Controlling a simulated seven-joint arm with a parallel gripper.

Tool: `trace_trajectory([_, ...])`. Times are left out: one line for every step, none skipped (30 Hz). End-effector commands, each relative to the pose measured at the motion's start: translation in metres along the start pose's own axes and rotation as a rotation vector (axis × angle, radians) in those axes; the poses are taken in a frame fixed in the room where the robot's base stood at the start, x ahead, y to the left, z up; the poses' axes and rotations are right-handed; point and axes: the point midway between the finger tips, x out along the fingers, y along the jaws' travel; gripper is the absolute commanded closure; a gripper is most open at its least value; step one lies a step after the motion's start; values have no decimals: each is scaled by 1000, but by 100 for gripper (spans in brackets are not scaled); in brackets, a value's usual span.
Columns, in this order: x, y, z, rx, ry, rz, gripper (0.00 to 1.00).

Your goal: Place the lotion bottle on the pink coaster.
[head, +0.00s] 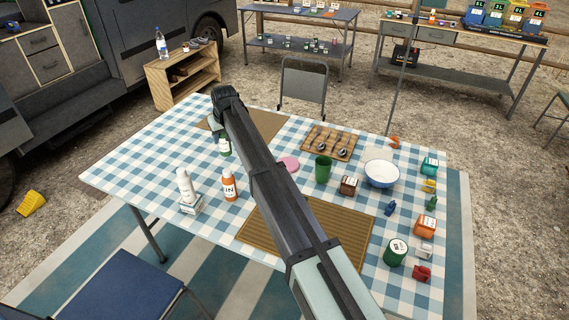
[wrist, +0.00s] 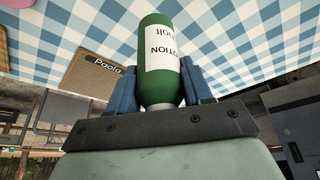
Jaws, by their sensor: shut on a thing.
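The lotion bottle (wrist: 165,50) is green with a white label. In the wrist view it sits between the two blue fingers of my gripper (wrist: 163,85), which is shut on it. In the head view part of the bottle (head: 225,148) shows below my gripper (head: 220,130), over the far left part of the table. I cannot tell whether its base touches the cloth. The pink coaster (head: 289,164) lies flat to the right of the bottle, just past my arm, with nothing on it. A pink edge (wrist: 3,45) shows at the left of the wrist view.
A brown mat (head: 268,124), marked "Paola" in the wrist view (wrist: 88,78), lies nearby. A green cup (head: 322,169) and a spoon board (head: 329,142) stand close to the coaster. An orange bottle (head: 229,186) and white bottle (head: 185,184) stand front left.

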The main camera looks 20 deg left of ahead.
Motion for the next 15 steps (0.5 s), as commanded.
trace_trajectory([-3,26,3,25,2,11,85])
trace_trajectory([-4,39,4,38,3,16,85])
trace_trajectory([-6,56,7,54,4,23,85])
trace_trajectory([-8,70,9,67,5,28,85])
trace_trajectory([-10,83,12,80,6,34,85])
trace_trajectory([-13,99,15,96,7,41,85])
trace_trajectory([-15,112,18,108,8,47,85])
trace_trajectory([-17,124,21,120,9,52,85])
trace_trajectory([-20,140,26,136,10,59,85])
trace_trajectory([-22,151,28,147,10,64,85])
trace_trajectory([-24,162,32,158,11,68,85])
trace_trajectory([-27,174,36,171,12,74,85])
trace_trajectory([-29,184,40,180,12,78,85])
trace_trajectory([-31,192,43,189,12,82,85])
trace_trajectory([-34,202,47,199,12,87,85])
